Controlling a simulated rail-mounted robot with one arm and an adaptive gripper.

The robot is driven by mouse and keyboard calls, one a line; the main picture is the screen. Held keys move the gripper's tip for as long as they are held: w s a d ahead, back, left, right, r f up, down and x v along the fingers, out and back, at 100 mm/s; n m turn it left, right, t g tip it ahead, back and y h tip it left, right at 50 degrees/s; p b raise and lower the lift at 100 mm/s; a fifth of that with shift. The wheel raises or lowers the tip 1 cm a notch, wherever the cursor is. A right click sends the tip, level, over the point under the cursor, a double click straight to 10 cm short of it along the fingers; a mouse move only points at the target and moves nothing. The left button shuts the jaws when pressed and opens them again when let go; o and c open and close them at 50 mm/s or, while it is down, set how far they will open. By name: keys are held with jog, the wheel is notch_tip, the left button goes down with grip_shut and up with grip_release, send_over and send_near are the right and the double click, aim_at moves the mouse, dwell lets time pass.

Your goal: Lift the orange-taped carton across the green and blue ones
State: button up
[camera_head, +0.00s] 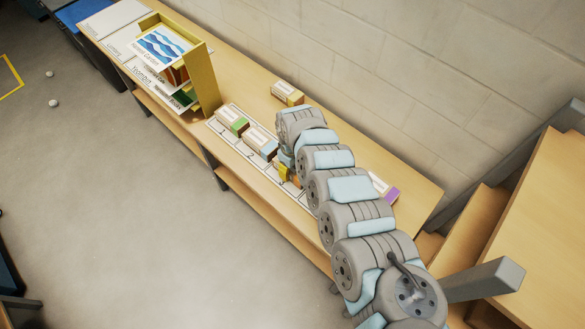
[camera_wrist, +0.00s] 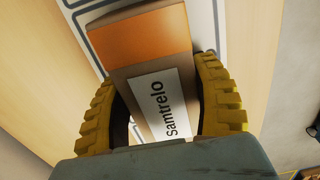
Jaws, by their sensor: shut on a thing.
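The orange-taped carton (camera_wrist: 150,47) is brown with a wide orange band and a white label reading "Samtrelo". In the wrist view it sits between the two ridged yellow fingers of my gripper (camera_wrist: 156,76), which is shut on it. In the head view my arm hides most of it; my gripper (camera_head: 284,172) shows just right of the blue-taped carton (camera_head: 259,141). The green-taped carton (camera_head: 230,122) lies farther left in the same row. I cannot tell whether the held carton touches the surface.
The row lies on a white outlined strip (camera_head: 246,163) along the bench's front edge. A yellow-taped carton (camera_head: 287,93) lies behind, near the wall. A purple-taped carton (camera_head: 384,188) is partly hidden by my arm. A yellow rack (camera_head: 206,83) with printed sheets stands at left.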

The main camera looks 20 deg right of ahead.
aim_at(294, 172)
jog(key=shift+r, duration=0.15)
jog(key=shift+r, duration=0.3)
notch_tip(294, 172, up, 2)
jog(key=shift+d+r+p, duration=0.1)
jog(key=shift+r+p, duration=0.1)
jog(key=shift+p, duration=0.1)
jog(key=s+r, duration=0.1)
jog(key=s+r+p, duration=0.1)
jog(key=r, duration=0.1)
jog(key=shift+s+a+r, duration=0.2)
jog(key=shift+s+a, duration=0.05)
jog(key=shift+a, duration=0.1)
jog(key=shift+s+a+r+p, duration=0.3)
jog(key=shift+s+r+p, duration=0.15)
jog(key=shift+s+p, duration=0.1)
jog(key=shift+s+a+r+p, duration=0.15)
jog(key=shift+r+p, duration=0.35)
jog(key=shift+p, duration=0.25)
jog(key=s+a+r+p, duration=0.2)
jog(key=s+r+p, duration=0.2)
jog(key=s+p, duration=0.5)
jog(key=p, duration=0.5)
jog(key=shift+s+r, duration=0.2)
jog(key=shift+r, duration=0.05)
